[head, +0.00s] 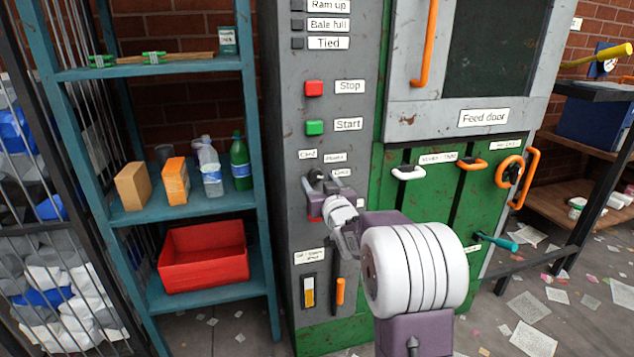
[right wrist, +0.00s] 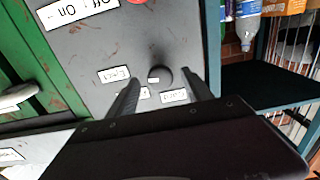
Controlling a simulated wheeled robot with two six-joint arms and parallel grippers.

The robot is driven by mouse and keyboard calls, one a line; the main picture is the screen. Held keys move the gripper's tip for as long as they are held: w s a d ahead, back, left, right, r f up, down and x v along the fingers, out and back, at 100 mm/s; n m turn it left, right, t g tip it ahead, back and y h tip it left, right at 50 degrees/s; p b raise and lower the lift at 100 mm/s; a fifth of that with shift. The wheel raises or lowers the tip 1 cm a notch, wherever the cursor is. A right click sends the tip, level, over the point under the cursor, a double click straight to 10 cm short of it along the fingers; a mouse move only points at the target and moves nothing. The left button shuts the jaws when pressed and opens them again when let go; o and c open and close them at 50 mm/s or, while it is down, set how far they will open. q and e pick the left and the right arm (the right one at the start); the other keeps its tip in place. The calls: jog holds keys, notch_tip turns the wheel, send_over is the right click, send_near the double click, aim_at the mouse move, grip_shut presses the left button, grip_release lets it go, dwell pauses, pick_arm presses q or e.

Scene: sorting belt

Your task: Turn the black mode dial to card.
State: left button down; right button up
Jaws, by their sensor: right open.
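The black mode dial (right wrist: 160,75) is a round knob on the grey control panel, with a small pale mark on its lower left in the right wrist view. In the head view the dial (head: 317,175) is partly hidden by my right gripper (head: 323,188). The card label (head: 307,154) is at its upper left, with two more small labels to the right. In the right wrist view my right gripper (right wrist: 160,79) is open, with one finger on each side of the dial. I cannot tell whether the fingers touch it. My left gripper is not in view.
A red stop button (head: 314,88) and green start button (head: 314,127) sit above the dial. A red part (head: 314,219) lies just below it. A teal shelf with a red bin (head: 203,256) and bottles stands left. Orange handles (head: 473,164) are on the right.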

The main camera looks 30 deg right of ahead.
jog(key=shift+x, duration=1.05)
grip_shut()
